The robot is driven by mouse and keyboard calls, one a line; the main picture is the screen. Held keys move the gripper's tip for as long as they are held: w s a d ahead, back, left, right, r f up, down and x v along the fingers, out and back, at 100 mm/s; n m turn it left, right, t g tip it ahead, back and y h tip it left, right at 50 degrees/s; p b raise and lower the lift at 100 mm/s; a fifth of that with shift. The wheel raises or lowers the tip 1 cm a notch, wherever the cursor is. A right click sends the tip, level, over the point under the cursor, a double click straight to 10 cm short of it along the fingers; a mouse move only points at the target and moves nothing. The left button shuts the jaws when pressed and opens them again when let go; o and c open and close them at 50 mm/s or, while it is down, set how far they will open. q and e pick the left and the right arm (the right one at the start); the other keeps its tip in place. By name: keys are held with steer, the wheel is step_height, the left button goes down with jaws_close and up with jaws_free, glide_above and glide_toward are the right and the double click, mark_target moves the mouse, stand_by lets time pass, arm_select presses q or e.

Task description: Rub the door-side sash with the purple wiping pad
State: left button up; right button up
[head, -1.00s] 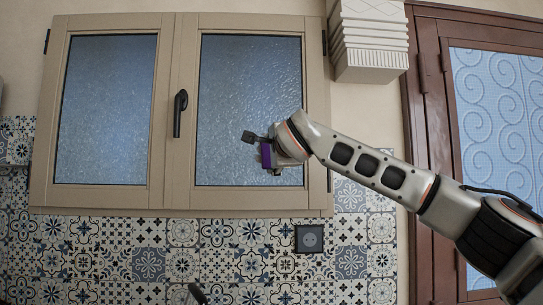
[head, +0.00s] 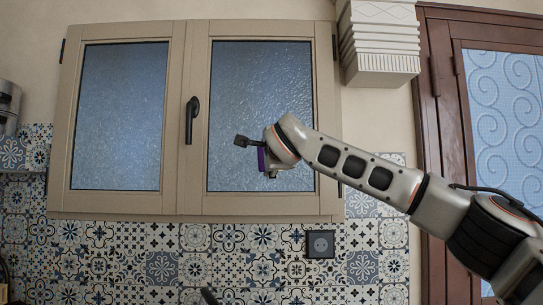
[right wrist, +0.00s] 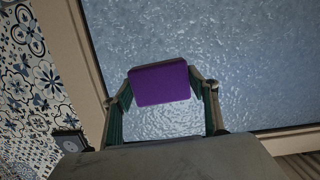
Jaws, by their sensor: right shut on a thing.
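The door-side sash (head: 325,120) is the right-hand sash of a beige window, with textured bluish glass; it looks closed. My right gripper (head: 266,163) is in front of the lower middle of its glass. In the right wrist view my right gripper (right wrist: 163,95) is shut on the purple wiping pad (right wrist: 159,83), with a finger at each side of it. The pad faces the glass (right wrist: 240,60); I cannot tell whether it touches. In the head view only a purple sliver of the pad (head: 261,158) shows beside the gripper.
The other sash (head: 118,115) is at the left, with a black handle (head: 192,119) between the two. A ribbed white block (head: 381,45) juts out at upper right, beside a brown door (head: 437,110). A socket (head: 320,244) sits in the patterned tiles below.

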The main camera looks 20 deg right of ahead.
steer(key=shift+r, duration=0.75)
steer(key=shift+s+d+f, duration=0.15)
steer(key=shift+s+d, duration=0.05)
steer(key=shift+d, duration=0.8)
steer(key=shift+s+d+b, duration=0.2)
steer(key=shift+d+b, duration=0.05)
steer(key=shift+d, duration=0.3)
steer(key=shift+s+d+b, duration=0.2)
steer(key=shift+d+b, duration=0.05)
steer(key=shift+d, duration=0.25)
steer(key=s+a+b, duration=0.2)
steer(key=s+b, duration=0.1)
steer(key=s, duration=0.2)
steer(key=shift+s, duration=0.35)
steer(key=shift+s, duration=0.1)
